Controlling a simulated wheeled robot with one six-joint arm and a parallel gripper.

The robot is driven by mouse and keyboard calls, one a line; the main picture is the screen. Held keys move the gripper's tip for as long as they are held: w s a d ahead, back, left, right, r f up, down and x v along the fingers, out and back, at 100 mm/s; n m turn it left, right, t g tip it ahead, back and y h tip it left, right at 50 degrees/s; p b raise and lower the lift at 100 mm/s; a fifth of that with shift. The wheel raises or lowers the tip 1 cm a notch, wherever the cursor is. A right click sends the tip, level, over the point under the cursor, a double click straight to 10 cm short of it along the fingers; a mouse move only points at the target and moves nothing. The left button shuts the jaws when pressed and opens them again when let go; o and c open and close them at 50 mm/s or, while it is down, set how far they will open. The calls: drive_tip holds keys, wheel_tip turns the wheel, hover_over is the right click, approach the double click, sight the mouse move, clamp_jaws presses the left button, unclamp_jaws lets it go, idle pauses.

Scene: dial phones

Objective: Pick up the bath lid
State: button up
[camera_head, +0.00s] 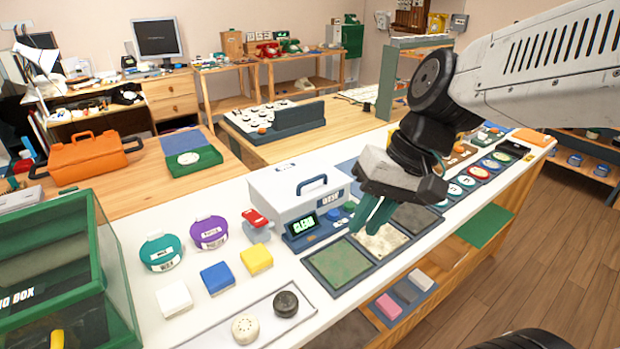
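The bath is a pale grey box on the white counter, in the middle of the head view. Its lid (285,183) is the light top with a dark blue arched handle (312,184), and it looks closed on the box. A blue control panel (303,229) with a green lit display reading "CLEAN" sits at its front. My gripper (374,218) hangs to the right of the bath, pointing down with green fingers, apart from the handle. No object shows in it. The gap between the fingertips is not clear.
Green and speckled square pads (342,264) lie in front of the bath. Teal (161,252) and purple (209,232) round containers and coloured blocks stand to its left. A green-framed clear box (60,270) fills the left front. A red item (255,219) sits close to the bath.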

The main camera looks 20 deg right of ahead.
drive_tip(key=w+a+f+m+t+y, duration=0.1)
drive_tip(key=w+a+f+m+y, duration=0.15)
drive_tip(key=w, duration=0.65)
drive_tip(key=m+t+y, duration=0.1)
drive_tip(key=m+t, duration=0.5)
drive_tip(key=m, duration=0.2)
approach(315, 180)
drive_tip(key=a, duration=0.2)
drive_tip(key=shift+m+t, duration=0.25)
drive_tip(key=shift+t, duration=0.05)
drive_tip(key=x, duration=0.4)
drive_tip(key=d+f+x, duration=0.1)
drive_tip(key=x, duration=0.2)
drive_tip(key=shift+w, duration=0.2)
drive_tip(key=shift+w+a+f, duration=0.2)
drive_tip(key=shift+w, duration=0.1)
clamp_jaws()
